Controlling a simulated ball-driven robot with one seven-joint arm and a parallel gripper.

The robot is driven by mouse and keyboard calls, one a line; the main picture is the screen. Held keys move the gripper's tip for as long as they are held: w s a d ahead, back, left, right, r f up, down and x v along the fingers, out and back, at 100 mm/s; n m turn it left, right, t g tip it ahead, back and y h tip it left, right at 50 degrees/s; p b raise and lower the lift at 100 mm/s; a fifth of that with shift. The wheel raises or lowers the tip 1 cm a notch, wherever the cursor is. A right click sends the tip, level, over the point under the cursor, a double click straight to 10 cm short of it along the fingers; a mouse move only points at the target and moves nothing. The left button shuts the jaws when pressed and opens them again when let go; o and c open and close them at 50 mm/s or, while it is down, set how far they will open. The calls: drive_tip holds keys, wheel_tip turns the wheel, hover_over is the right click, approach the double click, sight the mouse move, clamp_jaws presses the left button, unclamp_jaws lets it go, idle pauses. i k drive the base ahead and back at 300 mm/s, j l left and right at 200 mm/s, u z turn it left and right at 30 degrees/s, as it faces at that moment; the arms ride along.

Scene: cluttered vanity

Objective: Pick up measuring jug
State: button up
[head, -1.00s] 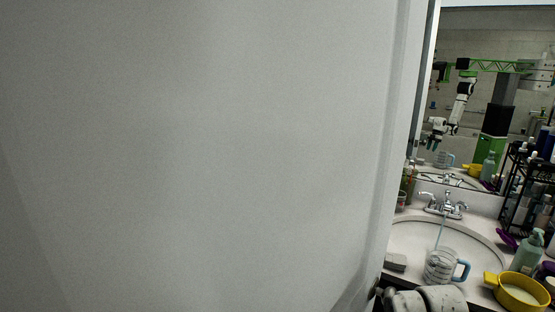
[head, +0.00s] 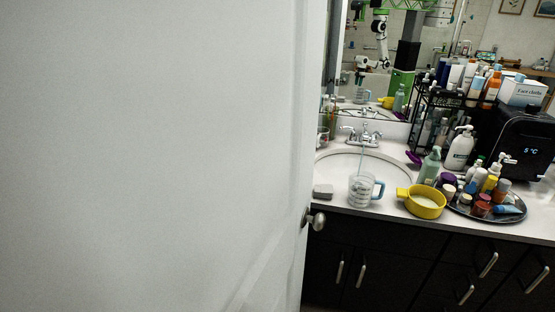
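The measuring jug (head: 362,190) is clear with dark markings and a blue handle on its right. It stands upright at the front edge of the sink, near the counter's front. A thin pale stick or stream shows above it, in line with the faucet. My gripper is not directly in view. The mirror (head: 385,70) reflects a white arm hanging down above the jug's reflection, too small to tell how its fingers stand.
A yellow pot (head: 425,203) stands just right of the jug, and a grey block (head: 323,191) lies to its left. Bottles crowd a round tray (head: 490,213) and a black rack (head: 432,118). A white door (head: 160,150) with a knob (head: 317,220) fills the left.

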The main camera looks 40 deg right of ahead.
sight(362, 185)
drive_tip(key=z, duration=1.4)
